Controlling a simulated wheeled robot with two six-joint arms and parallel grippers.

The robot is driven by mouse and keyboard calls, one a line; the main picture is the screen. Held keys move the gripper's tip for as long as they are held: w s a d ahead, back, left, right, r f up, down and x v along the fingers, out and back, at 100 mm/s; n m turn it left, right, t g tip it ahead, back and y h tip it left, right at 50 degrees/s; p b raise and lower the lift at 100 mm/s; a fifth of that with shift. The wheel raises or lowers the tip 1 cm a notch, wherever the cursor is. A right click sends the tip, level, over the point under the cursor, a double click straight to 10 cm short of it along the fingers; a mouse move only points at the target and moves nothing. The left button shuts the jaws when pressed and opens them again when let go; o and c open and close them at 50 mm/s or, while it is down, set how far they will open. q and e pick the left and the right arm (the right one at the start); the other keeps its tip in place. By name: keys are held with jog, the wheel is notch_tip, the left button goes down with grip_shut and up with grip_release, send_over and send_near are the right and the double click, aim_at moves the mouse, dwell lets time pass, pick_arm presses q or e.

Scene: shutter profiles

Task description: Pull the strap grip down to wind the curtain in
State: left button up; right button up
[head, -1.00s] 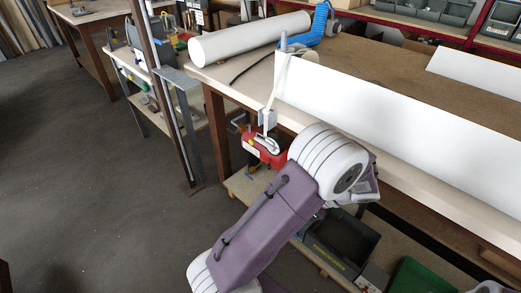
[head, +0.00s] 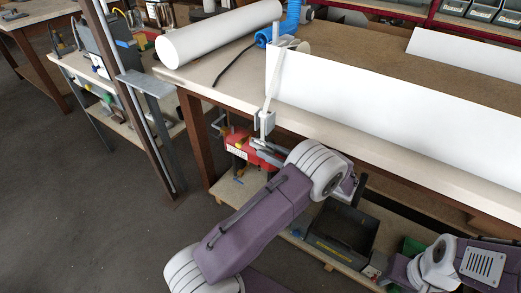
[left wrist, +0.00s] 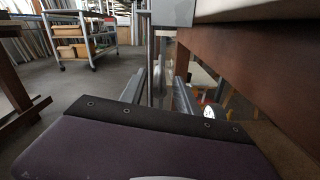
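A pale strap (head: 271,88) hangs from the rolled end of the white curtain (head: 390,105) over the table's front edge. It runs down to a grey block (head: 264,122) at the edge. The same block shows at the top of the left wrist view (left wrist: 172,12). My left gripper (head: 266,150) is just below this block. Its two grey fingers (left wrist: 158,95) stand apart in the left wrist view, with a narrow upright piece between or behind them. I cannot tell whether this is the strap grip or whether they touch it. My right arm is at lower right; its gripper is out of view.
A white roll (head: 220,32) lies on the table (head: 375,165) beside a blue coiled hose (head: 290,20). A red tool (head: 237,143) is under the edge behind my gripper. A dark post (head: 130,95) stands at left. A grey bin (head: 340,240) sits on the lower shelf.

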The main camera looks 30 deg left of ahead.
aim_at(262, 148)
pick_arm(q)
jog(key=shift+w+a, duration=0.1)
jog(key=shift+a, duration=1.4)
grip_shut()
jog(key=shift+f, duration=0.1)
